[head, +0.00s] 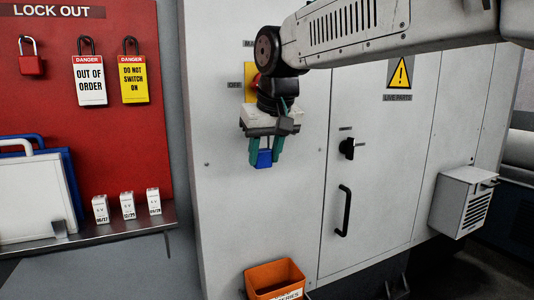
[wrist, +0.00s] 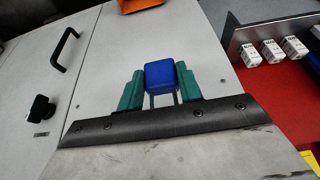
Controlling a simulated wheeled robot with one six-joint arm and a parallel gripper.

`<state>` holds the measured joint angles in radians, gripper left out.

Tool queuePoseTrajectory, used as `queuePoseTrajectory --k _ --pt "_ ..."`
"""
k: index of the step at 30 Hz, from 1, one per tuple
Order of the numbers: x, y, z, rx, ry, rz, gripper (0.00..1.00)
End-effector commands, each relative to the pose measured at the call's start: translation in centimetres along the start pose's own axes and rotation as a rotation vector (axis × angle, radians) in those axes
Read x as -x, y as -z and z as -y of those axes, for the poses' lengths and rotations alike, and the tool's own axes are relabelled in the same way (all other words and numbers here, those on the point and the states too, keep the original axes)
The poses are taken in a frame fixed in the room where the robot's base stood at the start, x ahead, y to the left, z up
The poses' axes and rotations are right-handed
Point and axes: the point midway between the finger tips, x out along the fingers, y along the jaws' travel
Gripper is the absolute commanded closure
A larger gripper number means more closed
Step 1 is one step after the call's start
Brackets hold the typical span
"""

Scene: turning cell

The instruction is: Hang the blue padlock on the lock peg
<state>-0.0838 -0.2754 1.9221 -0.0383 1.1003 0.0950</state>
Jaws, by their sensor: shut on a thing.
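My gripper (head: 264,152) hangs in front of the pale cabinet door, its green fingers shut on the blue padlock (head: 264,159). In the wrist view the blue padlock (wrist: 161,74) sits between the two green fingertips, its body out past them and its thin shackle legs running back between the fingers. The red LOCK OUT board (head: 120,30) stands at the left in the head view. A red padlock (head: 31,66) hangs at its upper left. I cannot make out a bare lock peg on the board.
An OUT OF ORDER tag (head: 89,80) and a yellow tag (head: 133,79) hang on the board. Several small white boxes (head: 127,205) stand on the shelf below. An orange bin (head: 272,274) is under my gripper; a black door handle (head: 343,211) juts out at right.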

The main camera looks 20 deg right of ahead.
Motion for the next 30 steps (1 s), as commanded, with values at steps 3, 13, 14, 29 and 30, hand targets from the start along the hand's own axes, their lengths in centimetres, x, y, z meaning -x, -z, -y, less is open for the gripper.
queuePoseTrajectory --k 3,13,14,29,30 --pt "-0.3 0.7 0.0 0.000 0.000 0.000 0.92" --pt "-1.3 2.4 0.1 0.001 0.000 0.001 0.92" --pt "-1.4 2.5 0.1 0.001 0.001 0.001 0.92" --pt "-2.8 5.2 0.1 0.002 0.001 0.000 0.92" --pt "-3.0 5.3 0.1 0.002 0.001 0.001 0.92"
